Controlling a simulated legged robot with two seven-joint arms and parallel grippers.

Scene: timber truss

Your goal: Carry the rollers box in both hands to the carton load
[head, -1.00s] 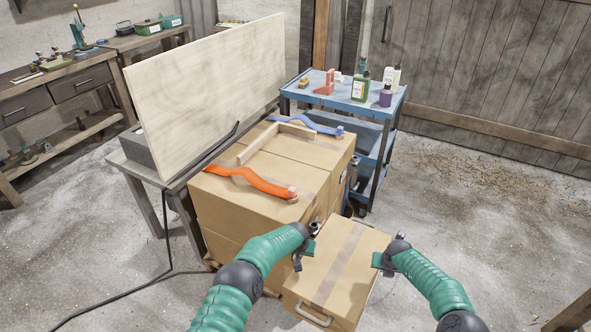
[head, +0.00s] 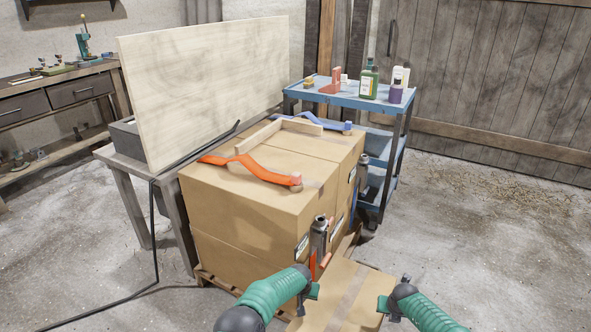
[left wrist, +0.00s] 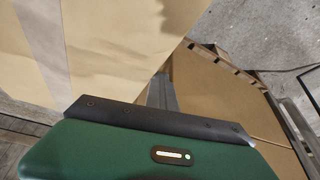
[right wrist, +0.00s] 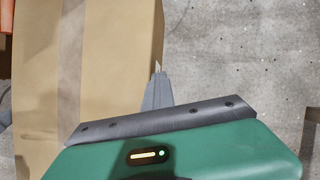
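The rollers box (head: 340,290), a tan carton with a tape strip, is at the bottom of the head view, cut off by its edge. My left gripper (head: 312,291) is at its left side and my right gripper (head: 384,304) at its right side. Both wrist views show the fingers close together against the carton; their tips are partly hidden. It also fills the upper left of the left wrist view (left wrist: 110,50) and right wrist view (right wrist: 110,60). The carton load (head: 240,215) stands on a pallet beyond and left of the box, with an orange strap (head: 255,168) on top.
A blue strap (head: 325,125) and a pale wooden frame (head: 270,130) lie on the load. A bench with a leaning board (head: 205,90) stands left of it, a blue cart (head: 350,95) with bottles behind. A cable crosses the floor.

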